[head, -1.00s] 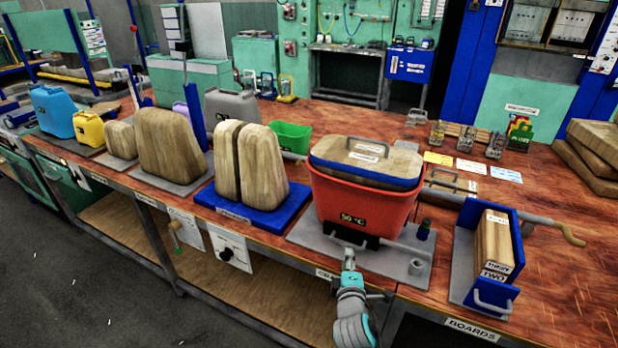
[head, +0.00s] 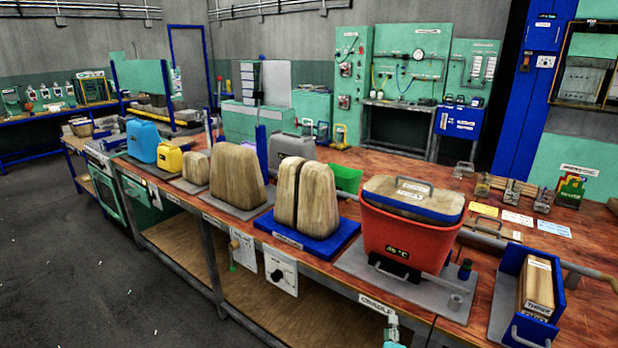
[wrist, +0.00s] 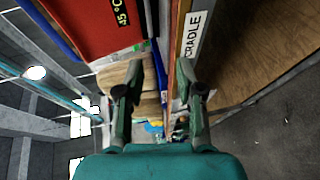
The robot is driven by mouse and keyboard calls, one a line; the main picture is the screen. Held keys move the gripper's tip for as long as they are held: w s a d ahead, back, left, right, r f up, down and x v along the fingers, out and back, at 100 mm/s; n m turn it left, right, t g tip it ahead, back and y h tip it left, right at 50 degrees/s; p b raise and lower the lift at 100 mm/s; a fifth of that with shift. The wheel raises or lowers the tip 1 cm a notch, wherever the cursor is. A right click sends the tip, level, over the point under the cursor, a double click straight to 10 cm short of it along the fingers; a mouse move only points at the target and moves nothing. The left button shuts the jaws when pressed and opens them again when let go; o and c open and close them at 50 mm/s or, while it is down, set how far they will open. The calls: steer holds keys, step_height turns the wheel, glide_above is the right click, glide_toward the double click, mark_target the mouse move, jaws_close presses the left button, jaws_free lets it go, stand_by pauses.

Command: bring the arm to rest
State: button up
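My gripper (wrist: 157,75) shows in the wrist view with its two dark fingers apart and nothing between them. It is beside the bench's front edge, near the CRADLE label (wrist: 192,35). In the head view only a small grey and teal end part of my arm (head: 392,328) shows at the bottom edge, below the red tub; the rest is out of frame. The red tub (head: 400,235) stands on a grey plate with a wooden, blue-edged lid (head: 412,198) on top. Its side also fills the upper left of the wrist view (wrist: 85,25).
A blue holder (head: 508,290) with an upright wooden board (head: 537,288) stands right of the tub. A split wooden block (head: 303,195) on a blue base and other wooden blocks line the bench to the left. The floor (head: 100,270) in front is clear.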

steer(key=s+a+f+m+y, duration=0.1)
steer(key=s+f+m+y, duration=0.2)
steer(key=s, duration=1.1)
steer(key=s+a+f+m, duration=0.15)
steer(key=s+f, duration=0.45)
steer(key=s, duration=0.8)
steer(key=s+r+m, duration=0.5)
steer(key=s+r, duration=0.1)
steer(key=s, duration=0.6)
steer(key=s+r+m, duration=0.5)
steer(key=s+r, duration=0.1)
steer(key=s, duration=0.6)
steer(key=shift+s+g+y, duration=0.3)
steer(key=shift+s+g, duration=0.05)
steer(key=shift+g, duration=0.05)
